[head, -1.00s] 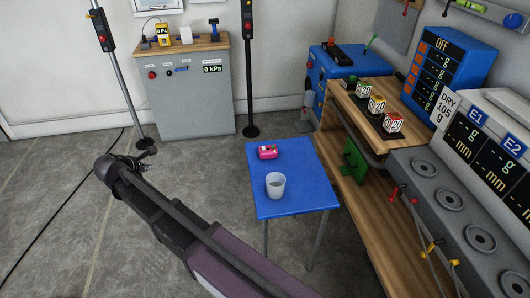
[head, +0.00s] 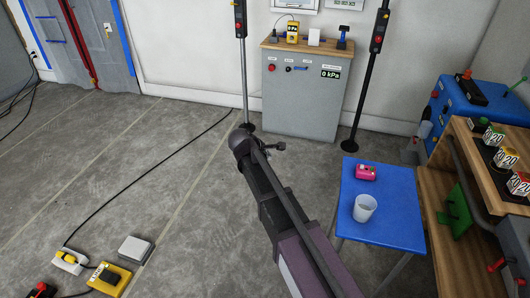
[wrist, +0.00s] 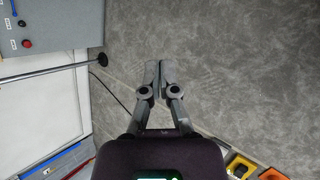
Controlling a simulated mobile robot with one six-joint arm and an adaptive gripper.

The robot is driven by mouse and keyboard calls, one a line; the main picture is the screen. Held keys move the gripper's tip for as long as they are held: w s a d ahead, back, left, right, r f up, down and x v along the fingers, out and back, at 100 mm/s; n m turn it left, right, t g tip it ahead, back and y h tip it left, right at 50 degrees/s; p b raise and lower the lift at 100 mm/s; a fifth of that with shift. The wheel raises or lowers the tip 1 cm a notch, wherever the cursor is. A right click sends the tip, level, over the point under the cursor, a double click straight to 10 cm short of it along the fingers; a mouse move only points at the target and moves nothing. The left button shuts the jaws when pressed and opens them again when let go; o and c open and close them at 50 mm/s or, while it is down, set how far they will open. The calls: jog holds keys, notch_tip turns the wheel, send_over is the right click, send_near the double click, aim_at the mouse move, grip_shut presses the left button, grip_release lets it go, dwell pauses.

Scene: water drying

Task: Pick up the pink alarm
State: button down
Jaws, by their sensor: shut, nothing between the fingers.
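The pink alarm (head: 366,172) is a small box lying on the blue table (head: 398,222), near its far left corner. A white cup (head: 364,208) stands on the same table, nearer to me. My gripper (wrist: 158,68) is shut and empty in the wrist view, with bare floor beyond its fingers. In the head view my arm reaches out to the left of the table, and its fingers are mostly hidden behind the wrist. The alarm is not in the wrist view.
A grey cabinet (head: 303,100) with a wooden top stands at the wall. A black post (head: 366,85) stands right of it. A wooden bench (head: 470,160) with several cubes is at the right. Yellow devices (head: 110,277) lie on the floor at lower left, by a cable.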

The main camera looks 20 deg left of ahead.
jog(key=s+d+f+m+g+y, duration=0.1)
jog(key=s+d+m, duration=0.4)
jog(key=d, duration=0.6)
jog(key=s+d+f+m+g+y, duration=0.1)
jog(key=s+d+m, duration=0.4)
jog(key=d, duration=0.7)
jog(key=s+d+f+m+g+y, duration=0.1)
jog(key=s+d+f+m+g, duration=0.1)
jog(key=s+d+m+g, duration=0.3)
jog(key=shift+s+d+f+m, duration=0.15)
jog(key=shift+d+m, duration=0.8)
jog(key=shift+d, duration=0.8)
jog(key=shift+s+d+f+m, duration=0.15)
jog(key=shift+d+m, duration=0.8)
jog(key=shift+d, duration=0.8)
jog(key=shift+s+d+m+y, duration=0.4)
jog(key=shift+s, duration=0.1)
jog(key=c, duration=1.4)
grip_release()
